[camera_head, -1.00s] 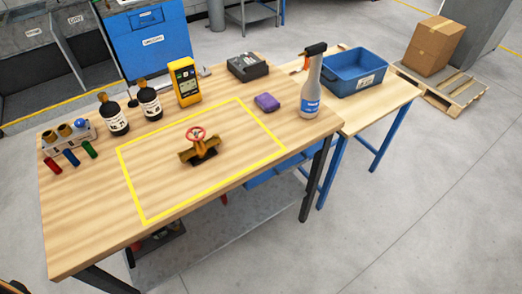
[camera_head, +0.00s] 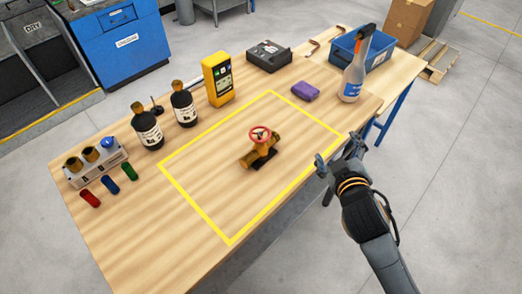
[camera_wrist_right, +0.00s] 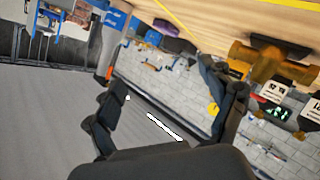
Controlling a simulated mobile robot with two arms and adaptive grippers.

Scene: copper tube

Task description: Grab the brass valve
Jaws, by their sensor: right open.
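The brass valve (camera_head: 255,155) with a red handwheel sits on the wooden workbench (camera_head: 205,215), inside a yellow-taped outline. My right gripper (camera_head: 339,153) is open and empty, to the right of the valve near the bench's right edge and apart from it. In the right wrist view, the brass body of the valve (camera_wrist_right: 262,64) shows at the upper right, beyond one finger and not between the fingers. My left gripper is out of view.
Two dark bottles (camera_head: 147,130), a yellow meter (camera_head: 217,80) and a holder with brass fittings (camera_head: 95,163) stand left and behind. A purple cloth (camera_head: 305,92), a spray bottle (camera_head: 355,75) and a blue bin (camera_head: 374,55) lie behind right. Bench around the valve is clear.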

